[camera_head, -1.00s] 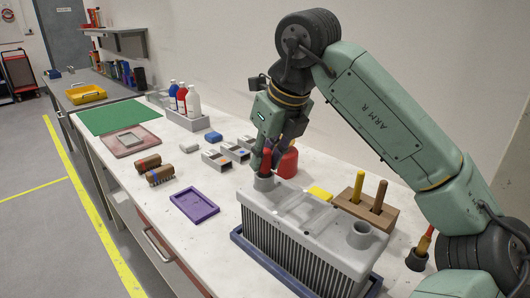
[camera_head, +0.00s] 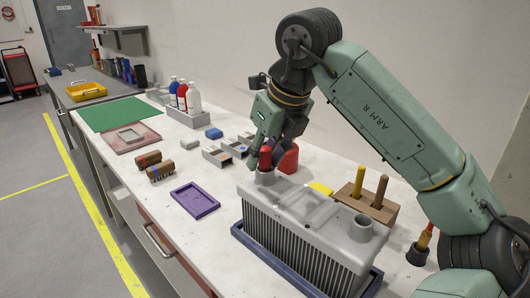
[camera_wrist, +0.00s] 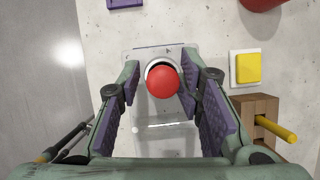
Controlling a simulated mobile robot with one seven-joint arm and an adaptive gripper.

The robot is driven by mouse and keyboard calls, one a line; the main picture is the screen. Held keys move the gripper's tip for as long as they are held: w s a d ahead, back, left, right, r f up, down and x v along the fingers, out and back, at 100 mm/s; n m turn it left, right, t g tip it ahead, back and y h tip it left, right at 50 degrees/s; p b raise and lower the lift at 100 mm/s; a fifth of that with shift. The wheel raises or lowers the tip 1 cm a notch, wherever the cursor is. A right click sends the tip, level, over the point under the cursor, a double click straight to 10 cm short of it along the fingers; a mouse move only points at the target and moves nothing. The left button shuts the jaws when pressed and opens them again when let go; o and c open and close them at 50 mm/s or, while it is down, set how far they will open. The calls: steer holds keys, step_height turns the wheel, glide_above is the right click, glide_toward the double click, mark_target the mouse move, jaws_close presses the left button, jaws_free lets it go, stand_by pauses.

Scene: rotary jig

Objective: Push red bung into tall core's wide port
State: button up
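The tall core (camera_head: 310,205) is a grey finned block standing upright in a blue tray (camera_head: 262,258). It has two round ports on top. The red bung (camera_head: 265,156) stands upright at the mouth of the far-left port (camera_head: 265,178), with its red upper part showing above the rim; its lower end is hidden. The right port (camera_head: 361,229) is empty. My gripper (camera_head: 266,145) is over the far-left port. In the wrist view, my gripper (camera_wrist: 161,80) is open, its purple-padded fingers on either side of the bung's round red top (camera_wrist: 162,81) with gaps showing.
A wooden block (camera_head: 365,204) with yellow and brown pegs and a yellow block (camera_head: 320,189) stand behind the core. A red container (camera_head: 289,158) is just behind my gripper. A purple tray (camera_head: 194,200) lies to the left. The bench between them is clear.

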steer(key=shift+o, duration=0.8)
steer(key=shift+d+f, duration=0.1)
steer(key=shift+f, duration=0.6)
steer(key=shift+r, duration=0.15)
steer(key=shift+w+r, duration=0.1)
steer(key=shift+r, duration=0.05)
steer(key=shift+r+p, duration=0.25)
steer(key=shift+p, duration=0.05)
steer(key=v, duration=1.2)
steer(key=shift+r, duration=0.4)
steer(key=shift+f, duration=0.1)
